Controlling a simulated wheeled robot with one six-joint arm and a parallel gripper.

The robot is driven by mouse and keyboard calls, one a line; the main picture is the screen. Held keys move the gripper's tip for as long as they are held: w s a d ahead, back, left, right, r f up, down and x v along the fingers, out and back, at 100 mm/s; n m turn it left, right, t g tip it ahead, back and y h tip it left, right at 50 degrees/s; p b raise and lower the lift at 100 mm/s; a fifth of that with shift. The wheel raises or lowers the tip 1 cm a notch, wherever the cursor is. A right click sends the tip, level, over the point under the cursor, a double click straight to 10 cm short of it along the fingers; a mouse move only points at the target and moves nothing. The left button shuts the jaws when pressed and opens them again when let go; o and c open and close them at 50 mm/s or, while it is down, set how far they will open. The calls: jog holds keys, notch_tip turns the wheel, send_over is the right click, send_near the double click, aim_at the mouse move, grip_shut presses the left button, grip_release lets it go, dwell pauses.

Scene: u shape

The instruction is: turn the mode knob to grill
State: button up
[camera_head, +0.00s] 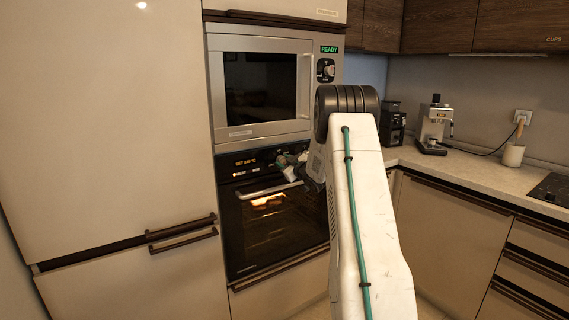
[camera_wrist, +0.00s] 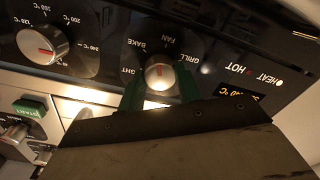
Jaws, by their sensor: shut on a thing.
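The mode knob (camera_wrist: 158,76) is a round silver knob with a red mark on the oven's black panel. The labels FAN, BAKE and GRILL stand around it, with GRILL at its right in the tilted wrist view. I cannot tell surely which label the red mark points at. My gripper (camera_head: 291,159) is at the panel of the lower oven (camera_head: 236,225), and its green fingertips are shut on the mode knob from both sides. In the head view my gripper and arm hide the knob.
A temperature knob (camera_wrist: 42,44) sits beside the mode knob. The oven door handle (camera_head: 268,190) runs just below my gripper. A microwave (camera_head: 262,88) showing READY is above. A coffee machine (camera_head: 434,125) and a grinder (camera_head: 391,122) stand on the right counter (camera_head: 480,170).

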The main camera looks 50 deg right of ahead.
jog(key=m, duration=0.4)
jog(key=shift+f+m, duration=0.15)
jog(key=shift+m, duration=0.15)
jog(key=m, duration=0.3)
jog(key=shift+m, duration=0.4)
jog(key=m, duration=0.4)
jog(key=shift+m, duration=1.9)
jog(key=shift+f, duration=0.1)
jog(key=o, duration=1)
jog(key=shift+s, duration=0.1)
